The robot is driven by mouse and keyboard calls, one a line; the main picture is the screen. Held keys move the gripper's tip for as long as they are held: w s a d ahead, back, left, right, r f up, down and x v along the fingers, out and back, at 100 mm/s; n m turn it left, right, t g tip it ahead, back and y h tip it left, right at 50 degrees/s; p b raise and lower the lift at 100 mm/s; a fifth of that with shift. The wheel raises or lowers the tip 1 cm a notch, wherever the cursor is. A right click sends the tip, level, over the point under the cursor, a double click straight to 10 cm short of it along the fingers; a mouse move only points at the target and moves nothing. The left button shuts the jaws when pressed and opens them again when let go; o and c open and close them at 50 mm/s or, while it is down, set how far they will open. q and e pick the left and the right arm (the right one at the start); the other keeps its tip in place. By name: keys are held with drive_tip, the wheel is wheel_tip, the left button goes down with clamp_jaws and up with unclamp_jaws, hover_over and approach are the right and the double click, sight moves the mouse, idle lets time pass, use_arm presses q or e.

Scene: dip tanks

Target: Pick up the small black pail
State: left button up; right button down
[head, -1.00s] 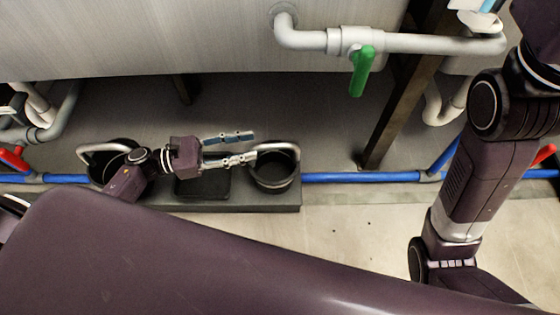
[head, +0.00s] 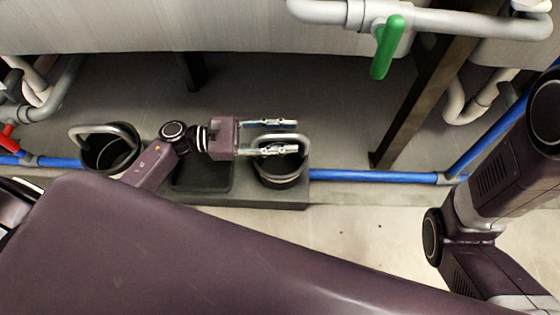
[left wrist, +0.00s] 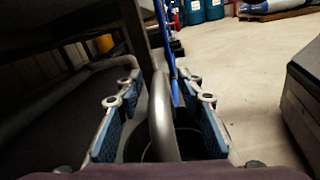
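The small black pail (head: 281,180) stands on a low dark platform, with its pale grey handle (head: 304,141) raised as an arch. My left gripper (head: 295,137) is at this pail's handle, with its two fingers apart. In the left wrist view the handle (left wrist: 162,110) rises between the two blue-padded fingers, with gaps on both sides. The pail's dark rim (left wrist: 190,145) shows low behind it, partly hidden. A wider black pail (head: 108,153) with a similar handle stands at the left end of the platform. My right gripper is out of view.
A shallow black tray (head: 203,178) lies between the pails, partly under my left arm. A blue pipe (head: 370,177) runs along the platform's back. A dark metal leg (head: 405,105) and a green valve handle (head: 387,47) are to the right. The pale floor in front is clear.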

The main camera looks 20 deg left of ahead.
use_arm(q)
clamp_jaws()
idle(0.6)
